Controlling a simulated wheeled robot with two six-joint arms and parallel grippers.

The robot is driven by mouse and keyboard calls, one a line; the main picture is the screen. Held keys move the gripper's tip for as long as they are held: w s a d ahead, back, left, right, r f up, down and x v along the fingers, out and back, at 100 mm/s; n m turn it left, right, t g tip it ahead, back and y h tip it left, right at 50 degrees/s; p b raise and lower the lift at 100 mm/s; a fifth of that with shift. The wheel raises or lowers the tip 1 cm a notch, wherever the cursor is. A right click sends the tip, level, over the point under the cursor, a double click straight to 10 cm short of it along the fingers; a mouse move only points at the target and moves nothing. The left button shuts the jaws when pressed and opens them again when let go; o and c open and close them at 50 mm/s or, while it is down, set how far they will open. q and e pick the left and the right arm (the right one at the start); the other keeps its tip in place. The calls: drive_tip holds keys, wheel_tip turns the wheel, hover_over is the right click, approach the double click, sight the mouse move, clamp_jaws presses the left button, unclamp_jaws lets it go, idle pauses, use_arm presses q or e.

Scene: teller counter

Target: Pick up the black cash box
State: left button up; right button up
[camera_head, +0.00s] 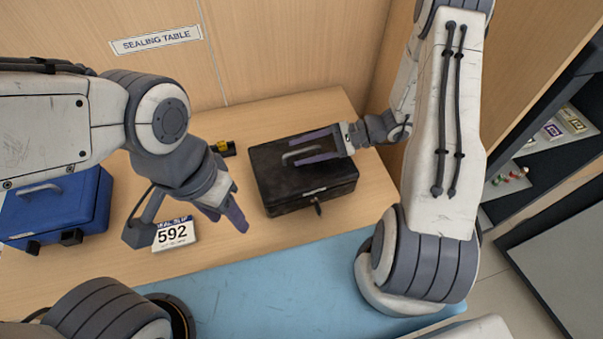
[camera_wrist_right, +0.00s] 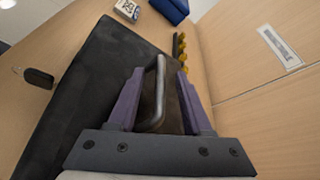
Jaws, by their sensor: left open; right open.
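The black cash box (camera_head: 296,192) sits on the wooden table with its lid closed and a grey handle (camera_head: 300,153) on top. A key tag hangs at its front. My right gripper (camera_head: 306,147) is over the lid, its two open fingers on either side of the handle. The right wrist view shows the handle (camera_wrist_right: 158,92) standing between the purple fingers, with the black lid (camera_wrist_right: 85,100) below; I cannot tell whether the fingers touch it. My left gripper (camera_head: 226,216) is open and empty, left of the box above the table.
A blue cash box (camera_head: 50,208) stands at the left. A white card block reading 592 (camera_head: 174,236) lies near my left gripper. Small black and yellow items (camera_head: 224,148) lie behind it. A wooden panel closes the back; a blue mat (camera_head: 270,295) covers the front.

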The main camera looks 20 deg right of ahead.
drive_tip(key=shift+a+f, duration=0.15)
drive_tip(key=shift+a, duration=0.15)
clamp_jaws()
idle(1.1)
